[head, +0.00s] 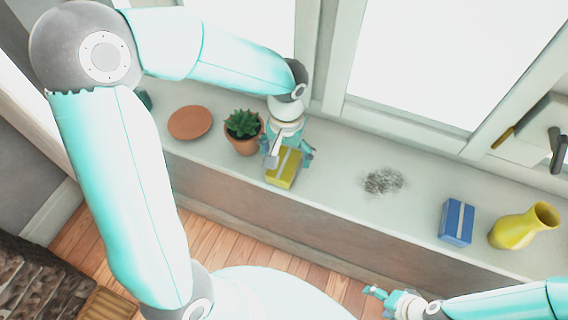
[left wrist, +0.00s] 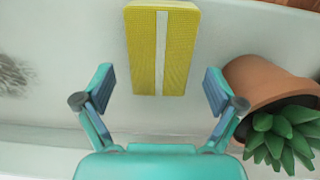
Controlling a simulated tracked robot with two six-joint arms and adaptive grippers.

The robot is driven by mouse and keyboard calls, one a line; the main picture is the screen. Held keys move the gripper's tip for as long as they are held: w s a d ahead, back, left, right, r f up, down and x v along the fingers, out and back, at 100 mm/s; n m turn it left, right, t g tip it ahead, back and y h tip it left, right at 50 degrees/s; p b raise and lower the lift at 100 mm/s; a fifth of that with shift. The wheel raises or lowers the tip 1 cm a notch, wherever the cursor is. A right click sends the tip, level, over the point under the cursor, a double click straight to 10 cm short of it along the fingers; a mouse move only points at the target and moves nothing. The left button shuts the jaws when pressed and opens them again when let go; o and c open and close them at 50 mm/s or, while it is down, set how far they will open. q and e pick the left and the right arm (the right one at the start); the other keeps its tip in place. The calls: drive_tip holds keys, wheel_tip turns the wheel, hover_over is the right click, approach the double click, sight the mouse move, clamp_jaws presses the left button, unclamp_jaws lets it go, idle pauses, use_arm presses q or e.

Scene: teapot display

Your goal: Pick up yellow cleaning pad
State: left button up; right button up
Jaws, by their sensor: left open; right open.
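The yellow cleaning pad (head: 283,169) is a yellow block with a pale stripe, on the windowsill beside the potted plant. My left gripper (head: 287,152) is just above and behind it in the head view. In the left wrist view the pad (left wrist: 147,50) lies beyond the fingertips, roughly centred between them and a little to the left. The left gripper (left wrist: 155,85) is open and empty, its two fingers spread apart. My right gripper (head: 378,296) is low in the head view, away from the sill, and empty.
A succulent in a terracotta pot (head: 242,142) stands close to the left gripper; the pot (left wrist: 265,85) is near one finger. A terracotta saucer (head: 190,123), grey dirt patch (head: 383,181), blue pad (head: 457,222) and yellow vase (head: 522,227) are also on the sill (head: 335,200).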

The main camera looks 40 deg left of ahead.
sight(286, 157)
use_arm(q)
drive_tip(key=shift+f, duration=0.9)
drive_tip(key=c, duration=1.2)
drive_tip(key=shift+r, duration=0.15)
wheel_tip(286, 157, up, 20)
drive_tip(key=shift+f+p, duration=0.1)
drive_tip(key=shift+p, duration=0.6)
